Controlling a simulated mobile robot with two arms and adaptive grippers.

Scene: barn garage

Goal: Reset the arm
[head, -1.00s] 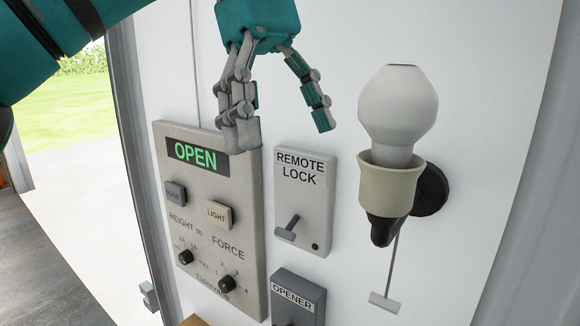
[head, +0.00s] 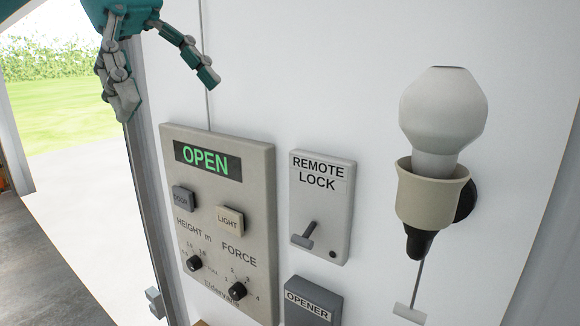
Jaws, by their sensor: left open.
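My left gripper (head: 168,92) is at the top left of the head view, open and empty, with its fingers spread and pointing down. It is up and left of the wall control panel (head: 259,203), apart from it, near the door frame. The panel's display (head: 207,161) reads OPEN in green. Most of the left arm is out of view above. My right gripper is not in view.
A remote lock box (head: 341,225) with a small lever (head: 305,238) is on the wall right of the panel. A lamp bulb (head: 443,110) in a holder (head: 431,196) sticks out at right, with a pull cord handle (head: 409,313) below. An opener box (head: 313,300) is at the bottom. The doorway at left is open.

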